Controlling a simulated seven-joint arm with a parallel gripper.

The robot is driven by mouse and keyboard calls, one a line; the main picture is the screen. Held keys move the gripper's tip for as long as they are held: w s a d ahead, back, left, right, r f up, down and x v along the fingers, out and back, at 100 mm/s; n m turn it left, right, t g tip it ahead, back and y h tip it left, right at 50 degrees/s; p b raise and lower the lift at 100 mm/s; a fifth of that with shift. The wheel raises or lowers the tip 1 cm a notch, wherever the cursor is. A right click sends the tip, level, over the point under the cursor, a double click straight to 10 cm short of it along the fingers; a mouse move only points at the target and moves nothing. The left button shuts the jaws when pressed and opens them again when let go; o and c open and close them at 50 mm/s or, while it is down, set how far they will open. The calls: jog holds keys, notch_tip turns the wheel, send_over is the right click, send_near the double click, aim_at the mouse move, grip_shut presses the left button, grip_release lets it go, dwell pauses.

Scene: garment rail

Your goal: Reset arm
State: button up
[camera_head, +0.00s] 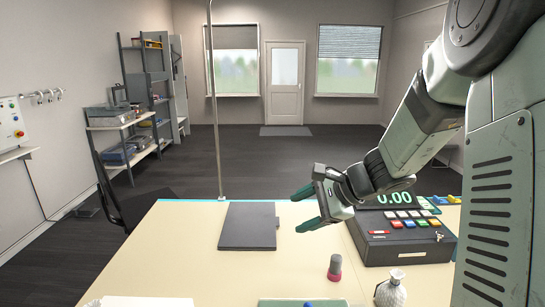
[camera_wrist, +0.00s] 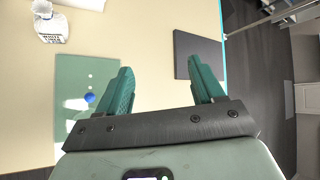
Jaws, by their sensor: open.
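My gripper (camera_head: 303,209) is held above the pale table (camera_head: 180,275), near its middle. Its two green fingers are spread apart with nothing between them. In the wrist view the open gripper (camera_wrist: 163,85) points over bare table top. My arm comes in from the right side of the head view.
A dark flat slab (camera_head: 249,226) lies left of my gripper. A cash register (camera_head: 403,236) stands right. Nearer are a red-and-grey stamp (camera_head: 335,267), a small tied bag (camera_head: 391,289) and a green mat (camera_wrist: 75,105) with a blue dot. A thin pole (camera_head: 216,120) rises at the far edge.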

jog(key=s+a+r+n+g+h, duration=0.1)
jog(key=s+a+r+n+h, duration=0.15)
jog(key=s+r+n, duration=0.35)
jog(key=s+d+r+n+h, duration=0.1)
jog(key=s+r+n+h, duration=0.1)
jog(key=s, duration=0.5)
jog(key=s+d+r+n+t+h, duration=0.1)
jog(key=s+d+r+n+h, duration=0.1)
jog(key=s, duration=0.5)
jog(key=s+d+r+n+h, duration=0.2)
jog(key=s+n, duration=0.2)
jog(key=s, duration=0.3)
jog(key=shift+s+d+n+t, duration=0.15)
jog(key=shift+n+t, duration=0.15)
jog(key=shift+r, duration=0.1)
